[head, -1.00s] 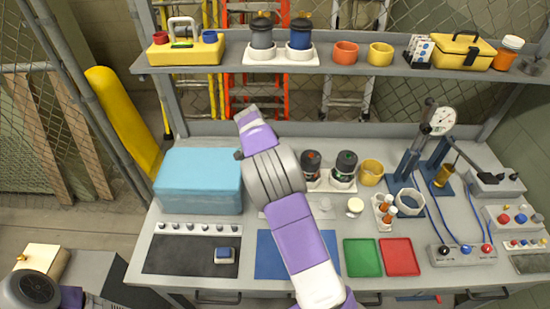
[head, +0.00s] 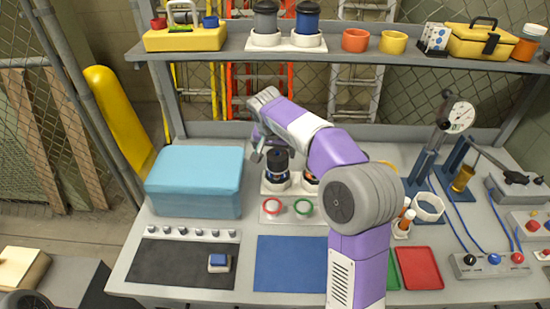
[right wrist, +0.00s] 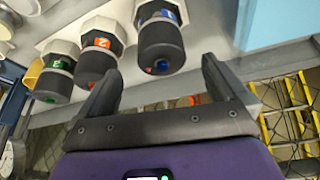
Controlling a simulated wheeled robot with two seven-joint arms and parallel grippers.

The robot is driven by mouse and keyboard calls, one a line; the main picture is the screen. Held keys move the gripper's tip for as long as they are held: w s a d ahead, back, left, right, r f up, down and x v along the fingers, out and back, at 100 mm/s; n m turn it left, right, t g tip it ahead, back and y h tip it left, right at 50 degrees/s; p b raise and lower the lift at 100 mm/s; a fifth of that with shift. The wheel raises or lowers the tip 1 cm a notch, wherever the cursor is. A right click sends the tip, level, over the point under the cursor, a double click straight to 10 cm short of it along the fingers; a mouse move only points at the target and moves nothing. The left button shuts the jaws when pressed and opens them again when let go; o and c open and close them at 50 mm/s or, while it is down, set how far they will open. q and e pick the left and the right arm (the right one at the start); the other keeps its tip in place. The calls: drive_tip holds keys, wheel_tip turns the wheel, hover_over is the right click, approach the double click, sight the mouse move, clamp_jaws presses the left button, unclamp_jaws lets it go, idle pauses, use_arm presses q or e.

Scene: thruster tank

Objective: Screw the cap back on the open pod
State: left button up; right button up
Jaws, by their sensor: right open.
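Three dark pods stand in white hexagonal holders. The right wrist view shows the pod with a blue label (right wrist: 161,42), the one with an orange label numbered 2 (right wrist: 97,58) and the one with a green label numbered 3 (right wrist: 54,80). In the head view the blue-marked pod (head: 277,163) shows beside my right gripper (head: 257,150); my arm hides much of the others. The gripper is open and empty, its fingers spread towards the blue pod, seemingly apart from it. I cannot tell which pod is open or make out a loose cap. My left gripper is out of view.
A blue box (head: 195,180) stands left of the pods. The shelf (head: 220,52) runs above and behind. The blue mat (head: 290,265) is bare where visible.

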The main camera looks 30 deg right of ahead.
sight(277, 157)
drive_tip(key=b+x, duration=0.1)
drive_tip(key=x, duration=0.6)
drive_tip(key=shift+w+f+b, duration=0.15)
drive_tip(key=shift+b, duration=0.25)
